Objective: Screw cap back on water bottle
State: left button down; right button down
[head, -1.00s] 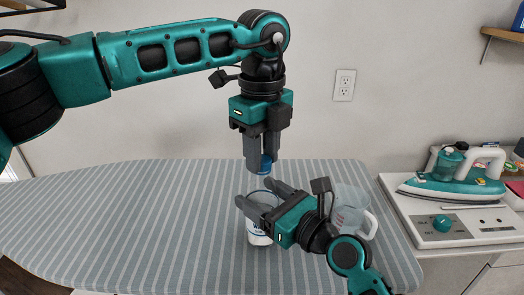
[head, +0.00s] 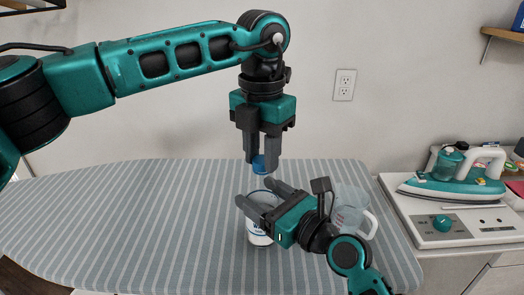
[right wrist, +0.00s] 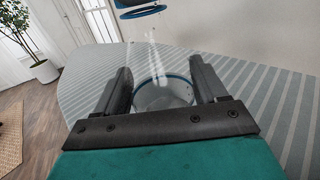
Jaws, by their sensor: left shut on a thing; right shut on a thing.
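The water bottle (head: 259,232) is clear and white with dark lettering and stands upright on the striped ironing board. Its open round mouth with a blue rim shows in the right wrist view (right wrist: 163,80). My right gripper (head: 257,199) is shut around the bottle's upper part, one finger on each side, also in the right wrist view (right wrist: 163,85). The blue cap (head: 262,166) is held above the bottle by my left gripper (head: 262,158), which points straight down. A gap shows between cap and mouth. The cap's underside shows at the top of the right wrist view (right wrist: 142,11).
A clear measuring jug (head: 351,212) stands on the ironing board (head: 120,220), just right of the bottle and partly behind my right arm. A teal iron (head: 455,183) rests on a white base (head: 450,228) at the right. The board's left side is clear.

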pick_arm(q)
jog(key=m, duration=1.4)
jog(key=shift+m, duration=0.3)
jog(key=c, duration=0.7)
grip_release()
notch_tip(320, 180, up, 12)
